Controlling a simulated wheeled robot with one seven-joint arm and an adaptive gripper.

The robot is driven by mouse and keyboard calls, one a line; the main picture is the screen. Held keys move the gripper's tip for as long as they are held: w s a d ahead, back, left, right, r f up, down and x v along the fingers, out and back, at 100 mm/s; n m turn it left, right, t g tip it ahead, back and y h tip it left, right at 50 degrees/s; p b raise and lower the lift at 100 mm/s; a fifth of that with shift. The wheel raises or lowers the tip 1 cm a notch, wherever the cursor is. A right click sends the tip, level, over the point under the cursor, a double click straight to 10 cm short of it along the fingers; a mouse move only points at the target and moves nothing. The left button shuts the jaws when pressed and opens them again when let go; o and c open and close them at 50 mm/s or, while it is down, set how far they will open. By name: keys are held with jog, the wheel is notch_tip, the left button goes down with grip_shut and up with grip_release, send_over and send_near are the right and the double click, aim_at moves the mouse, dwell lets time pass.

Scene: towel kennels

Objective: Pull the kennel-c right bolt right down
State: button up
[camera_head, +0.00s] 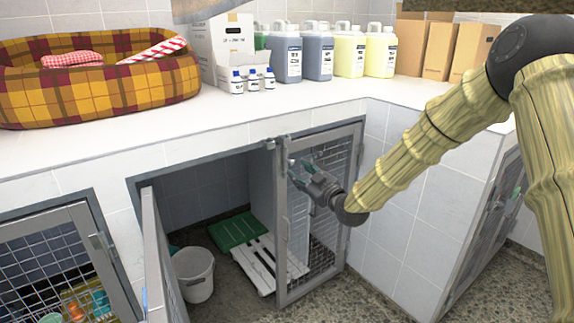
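A kennel under the counter has its left door (160,255) swung open and its right mesh door (312,235) standing across the right side of the opening. No label shows which kennel is kennel-c. Small metal bolt hardware (291,161) sits near the top of the right door's inner stile. My gripper (299,165) is at that upper corner, close in front of the hardware. Its teal-tipped fingers look spread apart with nothing clearly between them. I cannot tell whether a finger touches the bolt. The bolt's exact position is too small to tell.
A white bucket (194,274), a green mat (238,231) and a white slatted board (262,264) lie in the open kennel. Another mesh door (98,262) is at left. The counter (190,112) holds a plaid bed (95,95), jugs (318,52) and boxes.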

aim_at(292, 164)
jog(key=x, duration=0.5)
jog(key=d+x, duration=0.1)
jog(key=x, duration=0.2)
jog(key=shift+w+d+f, duration=0.1)
jog(key=shift+w, duration=0.2)
jog(key=shift+c, duration=0.5)
jog(key=shift+b, duration=0.3)
grip_shut()
